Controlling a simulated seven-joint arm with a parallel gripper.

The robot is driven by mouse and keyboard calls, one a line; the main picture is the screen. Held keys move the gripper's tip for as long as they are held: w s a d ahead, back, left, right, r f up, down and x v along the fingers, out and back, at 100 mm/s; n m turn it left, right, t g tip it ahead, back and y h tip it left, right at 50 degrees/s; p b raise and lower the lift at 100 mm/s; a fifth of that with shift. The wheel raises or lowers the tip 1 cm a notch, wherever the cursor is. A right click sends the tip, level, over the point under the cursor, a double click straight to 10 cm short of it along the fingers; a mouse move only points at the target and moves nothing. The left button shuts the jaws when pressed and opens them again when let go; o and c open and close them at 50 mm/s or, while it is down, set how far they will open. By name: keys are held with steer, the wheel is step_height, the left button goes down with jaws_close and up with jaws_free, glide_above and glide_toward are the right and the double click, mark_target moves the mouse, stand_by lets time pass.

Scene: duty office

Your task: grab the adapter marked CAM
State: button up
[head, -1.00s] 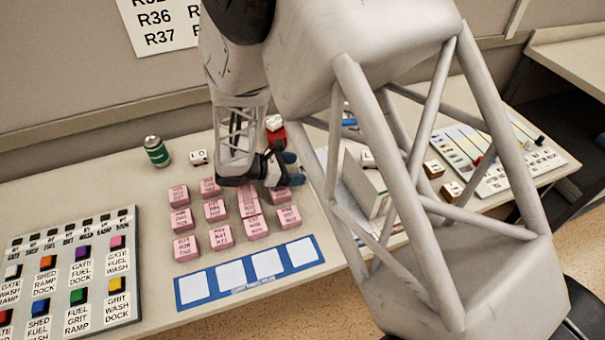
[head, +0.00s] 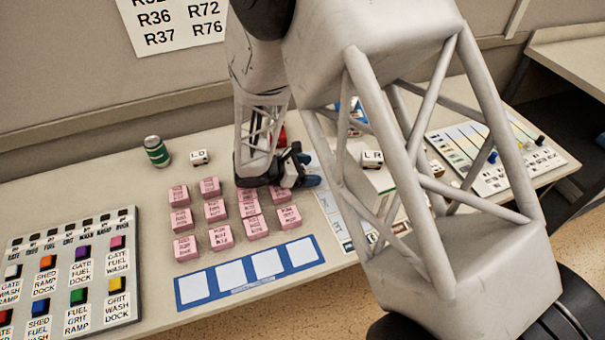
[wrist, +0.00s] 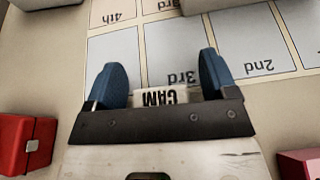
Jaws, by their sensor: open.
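The adapter marked CAM (wrist: 161,97) shows in the wrist view as a white piece with black letters, upside down in the picture. It sits between the two blue fingertips of my gripper (wrist: 163,72), its near part hidden behind the dark palm bar. The fingers are apart on either side of it; I cannot tell whether they touch it. In the head view my gripper (head: 307,170) is low over the table, right of the pink blocks, and the CAM adapter cannot be made out there.
Pink blocks (head: 215,209) stand left of my gripper; one shows in the wrist view (wrist: 300,164), opposite a red box (wrist: 26,143). A sheet with numbered squares (wrist: 110,62) lies beyond the fingertips. Cubes marked LD (head: 199,157) and LR (head: 372,158) and a green can (head: 156,151) stand nearby.

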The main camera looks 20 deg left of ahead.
steer(key=shift+c, duration=0.4)
steer(key=c, duration=0.9)
steer(key=shift+r, duration=0.1)
steer(key=shift+r, duration=1)
steer(key=shift+s+d+r, duration=0.15)
steer(key=shift+r, duration=0.25)
steer(key=shift+s+d+r, duration=0.1)
steer(key=shift+s+r, duration=0.05)
steer(key=shift+r, duration=0.2)
steer(key=s+d, duration=0.3)
steer(key=s, duration=0.1)
steer(key=s+d+r, duration=0.1)
steer(key=s+d, duration=0.2)
steer(key=s, duration=0.1)
steer(key=s+d, duration=0.3)
steer(key=s, duration=0.1)
steer(key=shift+d+r, duration=0.15)
steer(key=shift+d, duration=0.1)
